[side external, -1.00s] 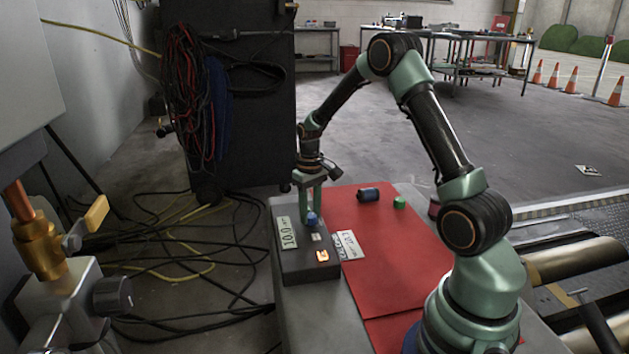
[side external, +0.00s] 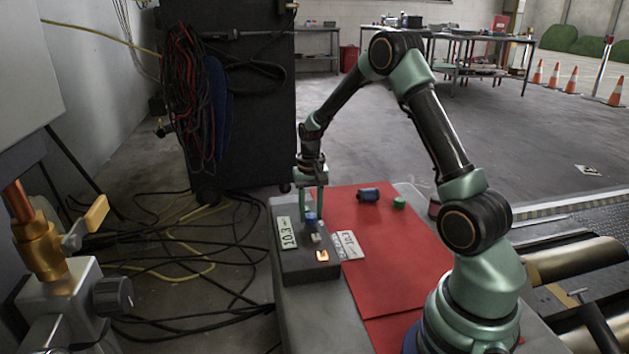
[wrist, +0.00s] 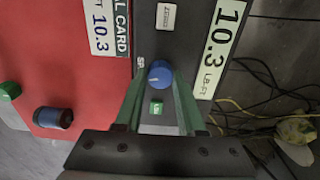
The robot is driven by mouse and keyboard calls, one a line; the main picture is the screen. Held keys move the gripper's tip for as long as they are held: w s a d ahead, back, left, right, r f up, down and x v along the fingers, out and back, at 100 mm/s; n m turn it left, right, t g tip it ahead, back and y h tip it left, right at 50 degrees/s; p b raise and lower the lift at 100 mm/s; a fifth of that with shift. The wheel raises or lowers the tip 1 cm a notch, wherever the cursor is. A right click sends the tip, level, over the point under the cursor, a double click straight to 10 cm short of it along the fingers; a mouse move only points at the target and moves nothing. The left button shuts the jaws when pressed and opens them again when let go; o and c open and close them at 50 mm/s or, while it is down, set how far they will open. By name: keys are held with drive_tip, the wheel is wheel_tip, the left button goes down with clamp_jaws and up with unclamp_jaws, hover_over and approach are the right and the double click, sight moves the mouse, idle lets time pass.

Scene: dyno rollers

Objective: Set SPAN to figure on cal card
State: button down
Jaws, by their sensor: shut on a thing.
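The dark instrument box (side external: 305,268) sits on the bench at the left of the red mat. Its display (side external: 287,233) reads 10.3, clearest in the wrist view (wrist: 220,45), with LB-FT beside it. The blue SPAN knob (wrist: 159,74) stands on the box; its label is partly hidden. My gripper (wrist: 159,82) is shut on the knob, with a green finger at either side of it. The cal card (wrist: 108,28) lies beside the box and shows 10.3. It also lies on the mat's edge in the side view (side external: 347,246).
A lit orange switch (side external: 322,255) is on the box's near end. A small green button (wrist: 156,107) lies between my fingers. A dark blue cylinder (side external: 368,195) and a green cap (side external: 399,202) are on the far mat (side external: 390,270). Cables cover the floor at left.

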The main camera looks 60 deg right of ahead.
sight(311, 215)
drive_tip(key=shift+d, duration=0.2)
drive_tip(key=c, duration=0.7)
unclamp_jaws()
drive_tip(key=shift+c, duration=0.2)
drive_tip(key=shift+o, duration=1.2)
drive_tip(key=shift+a, duration=0.1)
wheel_tip(311, 215, up, 12)
drive_tip(key=shift+r, duration=0.1)
